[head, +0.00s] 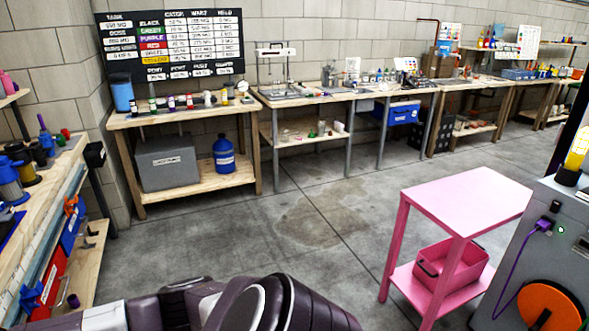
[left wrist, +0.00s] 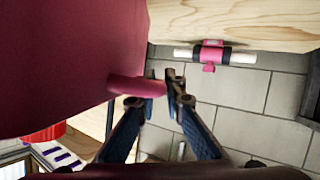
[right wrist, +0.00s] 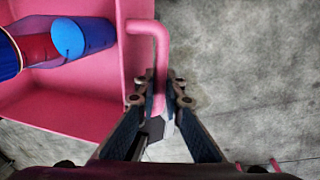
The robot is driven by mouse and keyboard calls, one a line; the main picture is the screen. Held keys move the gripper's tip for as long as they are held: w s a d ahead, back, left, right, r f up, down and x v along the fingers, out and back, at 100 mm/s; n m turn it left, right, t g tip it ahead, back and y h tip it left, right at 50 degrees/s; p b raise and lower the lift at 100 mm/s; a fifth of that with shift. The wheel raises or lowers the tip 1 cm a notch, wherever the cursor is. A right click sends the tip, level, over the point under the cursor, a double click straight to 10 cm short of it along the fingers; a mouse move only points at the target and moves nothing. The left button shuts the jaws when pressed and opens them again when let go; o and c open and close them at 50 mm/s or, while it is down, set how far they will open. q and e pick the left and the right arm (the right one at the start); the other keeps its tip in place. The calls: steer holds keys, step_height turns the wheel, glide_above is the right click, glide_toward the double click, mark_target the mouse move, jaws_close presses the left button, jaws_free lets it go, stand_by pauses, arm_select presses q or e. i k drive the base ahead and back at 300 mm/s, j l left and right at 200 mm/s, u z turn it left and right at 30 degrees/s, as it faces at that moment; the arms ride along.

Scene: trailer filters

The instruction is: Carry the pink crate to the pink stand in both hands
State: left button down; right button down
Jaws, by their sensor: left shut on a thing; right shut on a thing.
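The pink stand (head: 472,198) is on the right in the head view, its top bare. In the right wrist view the pink crate (right wrist: 75,112) holds a blue cylinder (right wrist: 82,38) and a red one (right wrist: 38,48). My right gripper (right wrist: 160,92) is shut on the crate's bent pink handle. In the left wrist view my left gripper (left wrist: 160,88) is shut on a pink handle beside a large pink wall of the crate (left wrist: 60,60). The held crate and both grippers are out of sight in the head view; its underside is hidden.
A smaller pink bin (head: 452,265) sits on the stand's lower shelf. A grey machine (head: 550,235) stands close to the stand's right. Benches (head: 180,115) line the back wall and a shelf (head: 40,190) is at left. The grey floor (head: 300,220) between is clear.

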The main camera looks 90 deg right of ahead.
mark_target(463, 200)
steer(key=l+z, duration=0.15)
steer(key=z, duration=4.4)
steer(key=i+j, duration=0.1)
steer(key=j, duration=0.3)
steer(key=i+j, duration=0.15)
steer(key=j, duration=0.3)
steer(key=i+j, duration=0.1)
steer(key=j, duration=0.3)
steer(key=i+j, duration=0.15)
steer(key=j, duration=0.25)
steer(key=i+j, duration=0.1)
steer(key=j, duration=0.35)
steer(key=i, duration=0.15)
steer(key=z, duration=0.05)
